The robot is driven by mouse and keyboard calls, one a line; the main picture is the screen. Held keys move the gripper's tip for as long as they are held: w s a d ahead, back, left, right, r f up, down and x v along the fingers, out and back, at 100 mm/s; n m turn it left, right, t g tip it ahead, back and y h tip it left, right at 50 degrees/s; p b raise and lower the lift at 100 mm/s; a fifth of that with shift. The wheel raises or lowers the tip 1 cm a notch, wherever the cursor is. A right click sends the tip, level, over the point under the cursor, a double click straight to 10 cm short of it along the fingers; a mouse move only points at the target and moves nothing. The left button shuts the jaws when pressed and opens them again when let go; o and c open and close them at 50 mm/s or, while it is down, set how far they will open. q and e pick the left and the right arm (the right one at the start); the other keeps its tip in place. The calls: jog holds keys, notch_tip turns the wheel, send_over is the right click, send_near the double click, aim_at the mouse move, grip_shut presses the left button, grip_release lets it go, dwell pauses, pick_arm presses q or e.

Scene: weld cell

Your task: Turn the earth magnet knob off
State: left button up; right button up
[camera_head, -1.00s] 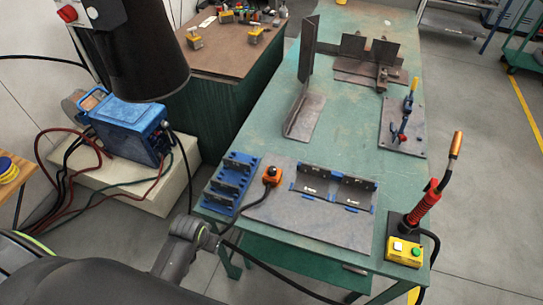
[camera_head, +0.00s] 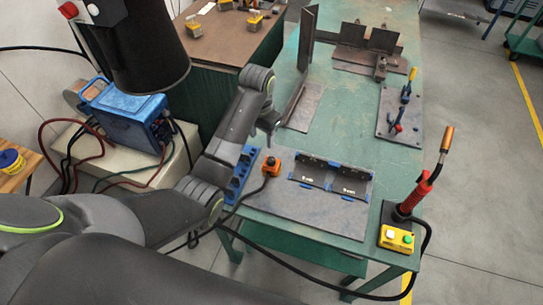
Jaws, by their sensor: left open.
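The earth magnet (camera_head: 271,166) is a small orange block with a dark cable, standing on the grey plate (camera_head: 300,218) on the green table. What I take to be its knob is on top, too small to tell how it is turned. My left gripper (camera_head: 268,136) hangs above and just behind the magnet in the picture, apart from it. It is open and empty, its fingers small and dark. My right gripper is not in view.
A blue fixture (camera_head: 241,175) is partly hidden by my left arm. Two dark brackets (camera_head: 330,176) lie right of the magnet. A torch with a red handle (camera_head: 415,193) stands by a yellow button box (camera_head: 396,238). An upright steel angle (camera_head: 305,45) stands behind.

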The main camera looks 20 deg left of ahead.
pick_arm(q)
notch_tip(320, 180, up, 3)
jog(key=w+d, duration=0.2)
jog(key=w, duration=0.1)
jog(key=b, duration=0.5)
send_near(271, 160)
jog(key=shift+m, duration=0.3)
jog(key=f, duration=0.3)
jog(key=f+p, duration=0.1)
jog(key=f, duration=0.4)
jog(key=shift+w+f, duration=0.25)
jog(key=shift+f, duration=0.1)
jog(key=shift+c, duration=0.3)
jog(key=c, duration=0.9)
